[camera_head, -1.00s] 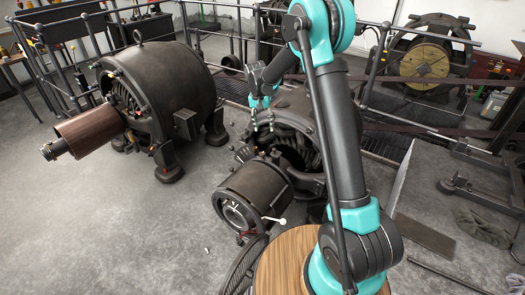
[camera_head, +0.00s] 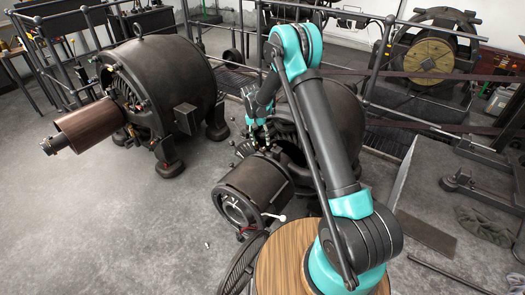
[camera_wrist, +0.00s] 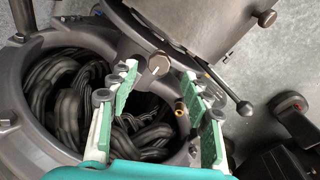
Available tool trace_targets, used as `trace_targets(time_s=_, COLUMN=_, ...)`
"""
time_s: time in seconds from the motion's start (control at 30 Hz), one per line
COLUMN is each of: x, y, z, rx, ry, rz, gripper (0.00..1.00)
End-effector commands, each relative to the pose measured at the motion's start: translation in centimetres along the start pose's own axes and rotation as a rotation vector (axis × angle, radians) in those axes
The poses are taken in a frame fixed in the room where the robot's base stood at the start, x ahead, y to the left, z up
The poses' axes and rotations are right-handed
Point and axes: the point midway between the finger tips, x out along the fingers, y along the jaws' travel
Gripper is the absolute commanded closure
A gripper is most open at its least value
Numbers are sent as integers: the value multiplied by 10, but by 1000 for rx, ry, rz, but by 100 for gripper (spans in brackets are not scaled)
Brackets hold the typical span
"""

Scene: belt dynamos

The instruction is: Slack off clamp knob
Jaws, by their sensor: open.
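In the wrist view a dark faceted clamp knob (camera_wrist: 159,65) with a pale mark on its face sits on the grey frame of the nearer dynamo. My gripper (camera_wrist: 160,78) is open, its green-padded fingers pointing towards the knob, one on either side of it in the picture. I cannot tell whether they touch it. Nothing is held. In the head view my gripper (camera_head: 257,143) hangs over the open end of the nearer dynamo (camera_head: 345,110), just behind its dark cylinder (camera_head: 250,187). The knob is too small to make out there.
In the wrist view, black coils (camera_wrist: 75,95) lie inside the ring frame, and a ball-ended rod (camera_wrist: 228,91) and a brass fitting (camera_wrist: 180,108) are near the right finger. A second dynamo (camera_head: 165,85) stands at left. A round wooden top (camera_head: 285,262) is in front; grey floor lies left.

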Motion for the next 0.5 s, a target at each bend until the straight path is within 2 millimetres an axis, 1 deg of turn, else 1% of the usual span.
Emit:
trace_targets(time_s=0.03, x=11, y=0, z=0, rx=0, ry=0, rz=0, gripper=51)
trace_targets(time_s=0.2, x=39, y=0, z=0, rx=0, ry=0, rz=0, gripper=51)
trace_targets(time_s=0.33, x=54, y=0, z=0, rx=0, ry=0, rz=0, gripper=51)
trace_targets(time_s=0.5, x=62, y=0, z=0, rx=0, ry=0, rz=0, gripper=51)
